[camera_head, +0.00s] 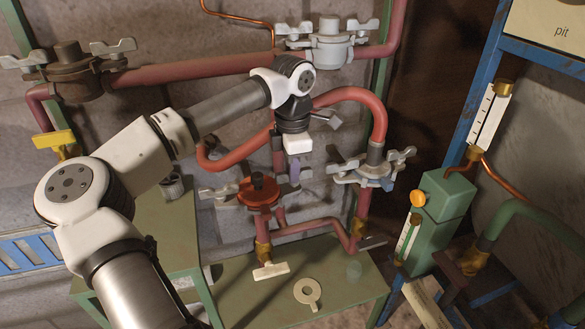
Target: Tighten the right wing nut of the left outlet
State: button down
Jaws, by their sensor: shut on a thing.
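The left outlet is a rust-red flange (258,198) on a red pipe, low in the middle of the view. A grey wing nut (213,192) shows on its left side. My gripper (295,172) points down at the flange's right side, below its white body, and is shut on the right wing nut (286,189). The gripper covers part of that nut, so its exact angle and its seating are hard to tell.
The right outlet (372,172) has a grey flange with wing nuts. A curved red pipe (374,101) passes close to my gripper. Below are a cream-handled brass valve (270,270) and a pale ring (307,291) on a green bench (345,289). A green box (446,196) stands at right.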

jog(key=shift+r, duration=0.1)
jog(key=c, duration=1.5)
grip_release()
jog(key=shift+o, duration=0.2)
notch_tip(320, 180, up, 14)
jog(key=b, duration=0.1)
